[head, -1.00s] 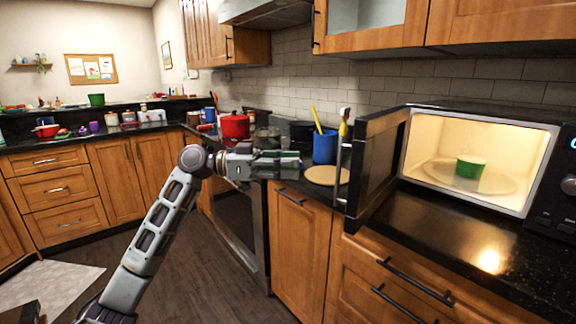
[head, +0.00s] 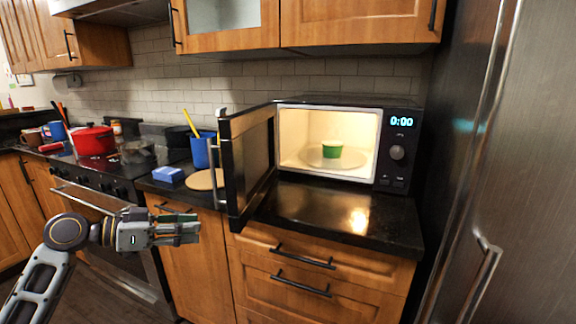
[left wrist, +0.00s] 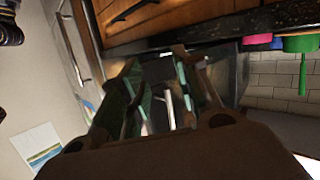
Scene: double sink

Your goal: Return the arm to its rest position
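My left arm comes in from the lower left in the head view. Its gripper (head: 192,231) points right, in front of the lower cabinets and left of the open microwave door. In the left wrist view the two fingers (left wrist: 160,95) stand apart with nothing between them, so it is open and empty. My right arm and gripper are not in view.
The microwave (head: 330,145) is lit and its door (head: 249,165) stands open. A red pot (head: 93,141) is on the stove. A blue holder (head: 204,152) and blue block (head: 168,174) stand on the counter. A steel fridge (head: 500,160) closes the right side.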

